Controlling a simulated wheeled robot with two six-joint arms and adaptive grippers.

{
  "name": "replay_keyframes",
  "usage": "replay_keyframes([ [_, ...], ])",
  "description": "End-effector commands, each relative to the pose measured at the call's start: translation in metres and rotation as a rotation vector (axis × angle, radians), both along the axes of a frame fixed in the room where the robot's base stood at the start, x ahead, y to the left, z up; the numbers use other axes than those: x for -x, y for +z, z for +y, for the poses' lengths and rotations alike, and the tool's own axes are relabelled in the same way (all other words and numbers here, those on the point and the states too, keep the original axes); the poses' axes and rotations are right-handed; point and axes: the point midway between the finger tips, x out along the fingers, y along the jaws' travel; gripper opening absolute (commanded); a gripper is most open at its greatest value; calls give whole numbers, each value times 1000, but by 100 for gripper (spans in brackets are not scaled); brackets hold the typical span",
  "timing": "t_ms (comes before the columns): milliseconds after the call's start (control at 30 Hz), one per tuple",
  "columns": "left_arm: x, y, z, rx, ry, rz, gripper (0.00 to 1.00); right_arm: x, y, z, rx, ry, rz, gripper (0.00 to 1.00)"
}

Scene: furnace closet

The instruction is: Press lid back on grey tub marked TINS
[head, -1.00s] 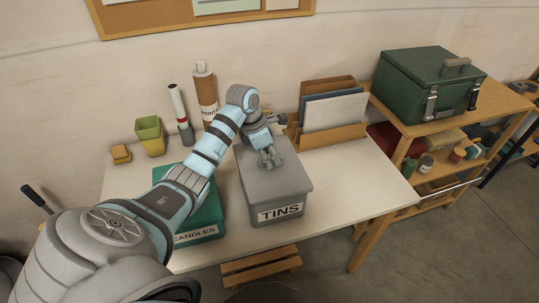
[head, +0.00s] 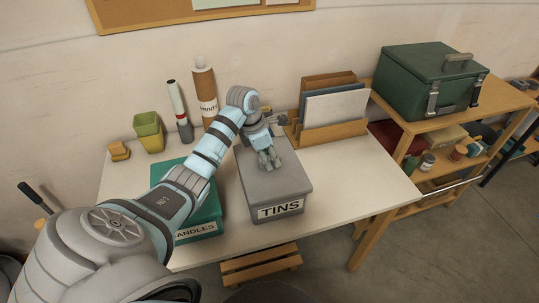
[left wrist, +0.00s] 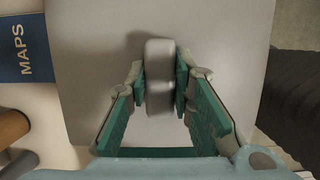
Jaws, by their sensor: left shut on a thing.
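The grey tub (head: 281,209) marked TINS stands on the white table. Its grey lid (head: 288,180) lies over the top of the tub and looks level; I cannot tell whether its rim is fully seated all round. My left gripper (head: 268,161) is over the lid, pointing down. In the left wrist view, its green-padded fingers (left wrist: 160,85) are shut on the lid's grey bar handle (left wrist: 160,60), one finger on each side. The flat lid (left wrist: 100,115) fills most of that view. My right gripper is not in view.
A teal box (head: 201,229) marked CANDLES stands close on the tub's left, partly behind my arm. A file rack (head: 335,130) and a brown tube (head: 204,85) stand behind. A green case (head: 425,85) sits on the shelf unit at right. The table right of the tub is clear.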

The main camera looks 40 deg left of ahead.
Motion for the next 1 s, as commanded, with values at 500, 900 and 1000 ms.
replay_keyframes([
  [500,0,-4,0,0,0,0,45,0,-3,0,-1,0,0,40],
  [900,12,51,10,-2,-1,-4,45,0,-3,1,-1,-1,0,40],
  [1000,16,64,12,0,1,-3,45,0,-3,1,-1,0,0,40],
])
